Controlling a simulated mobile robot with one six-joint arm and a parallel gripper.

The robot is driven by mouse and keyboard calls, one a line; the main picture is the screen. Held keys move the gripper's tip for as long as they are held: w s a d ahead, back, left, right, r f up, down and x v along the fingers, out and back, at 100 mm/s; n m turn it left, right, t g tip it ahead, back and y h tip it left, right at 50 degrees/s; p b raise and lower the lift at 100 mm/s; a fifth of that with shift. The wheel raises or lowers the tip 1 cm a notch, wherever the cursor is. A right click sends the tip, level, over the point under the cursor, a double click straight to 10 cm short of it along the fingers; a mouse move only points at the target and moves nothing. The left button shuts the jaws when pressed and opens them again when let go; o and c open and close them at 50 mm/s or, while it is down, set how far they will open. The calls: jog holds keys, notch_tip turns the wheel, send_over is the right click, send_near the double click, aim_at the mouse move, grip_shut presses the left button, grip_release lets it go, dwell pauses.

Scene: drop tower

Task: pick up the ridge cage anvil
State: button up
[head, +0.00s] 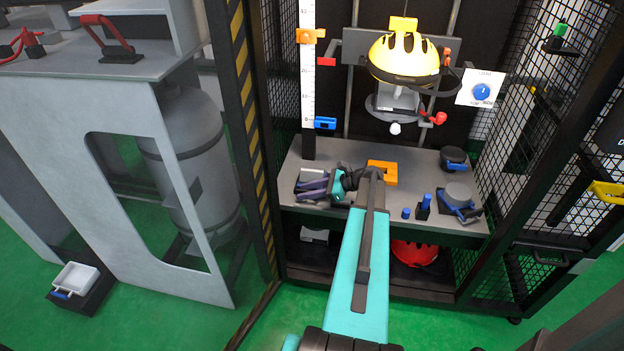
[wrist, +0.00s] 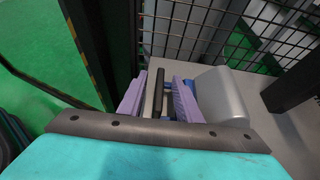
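A grey block with a rounded top, which I take to be the ridge cage anvil (wrist: 222,95), sits on the grey shelf in the wrist view. Its pale top also shows in the head view (head: 312,174), at the shelf's left end. A black upright handle bar (wrist: 158,92) and a blue part stand beside the grey body. My gripper (wrist: 160,90) has its two purple fingers on either side of the bar, with a gap at the left finger, so it looks open. In the head view my gripper (head: 314,190) is low at the shelf, partly hiding the anvil.
An orange block (head: 382,173) lies right of my wrist. A black round piece (head: 455,158) and a grey-topped piece with a blue handle (head: 459,193) stand at the shelf's right. A yellow helmet (head: 404,55) hangs above. A striped post (head: 247,90) and mesh walls flank the shelf.

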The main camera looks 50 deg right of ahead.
grip_shut()
dwell(1.4)
jog(key=shift+r, duration=0.1)
